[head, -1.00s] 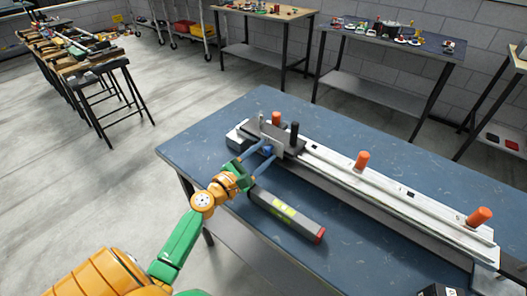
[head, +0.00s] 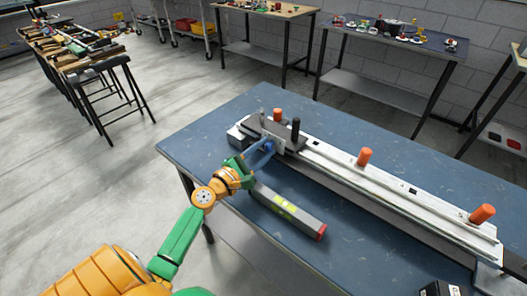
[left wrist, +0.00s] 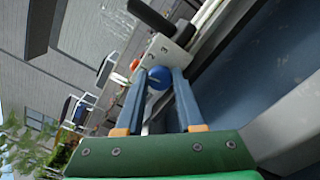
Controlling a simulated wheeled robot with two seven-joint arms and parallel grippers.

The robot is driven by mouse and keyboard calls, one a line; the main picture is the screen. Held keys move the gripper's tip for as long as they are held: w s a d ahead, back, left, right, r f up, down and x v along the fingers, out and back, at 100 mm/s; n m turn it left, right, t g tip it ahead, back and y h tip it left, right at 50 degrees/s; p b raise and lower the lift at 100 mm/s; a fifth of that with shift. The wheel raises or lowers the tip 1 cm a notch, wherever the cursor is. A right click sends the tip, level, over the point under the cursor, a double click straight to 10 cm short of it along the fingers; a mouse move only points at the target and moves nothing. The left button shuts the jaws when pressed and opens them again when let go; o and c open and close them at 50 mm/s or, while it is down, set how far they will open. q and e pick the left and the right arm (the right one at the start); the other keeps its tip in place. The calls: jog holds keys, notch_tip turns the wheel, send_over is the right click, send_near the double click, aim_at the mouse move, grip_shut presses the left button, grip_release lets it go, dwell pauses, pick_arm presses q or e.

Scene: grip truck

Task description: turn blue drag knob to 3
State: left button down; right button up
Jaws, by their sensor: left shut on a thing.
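The blue drag knob (left wrist: 160,78) sits on the face of a light plate on the rail device (head: 330,170). In the head view the fingers largely hide it. My left gripper (head: 270,147) reaches it from the front left. In the left wrist view my left gripper (left wrist: 161,82) has one finger on each side of the knob, shut on it. The setting on the knob cannot be read. My right gripper is not in view.
The rail device lies along a blue workbench (head: 230,115) with several orange handles (head: 365,157) and a black handle (head: 295,128). A grey bar (head: 288,211) with a red end lies in front. Other tables stand behind.

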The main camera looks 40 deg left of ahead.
pick_arm(q)
jog(key=m+b, duration=0.1)
jog(key=m, duration=0.2)
jog(key=shift+f+m, duration=0.15)
jog(key=shift+m, duration=0.25)
jog(key=m+b, duration=0.1)
jog(key=m, duration=0.2)
jog(key=shift+m, duration=0.3)
jog(key=m+b, duration=0.1)
jog(key=m, duration=0.2)
jog(key=shift+r+m, duration=0.2)
jog(key=shift+m, duration=1.7)
jog(key=c, duration=0.8)
grip_release()
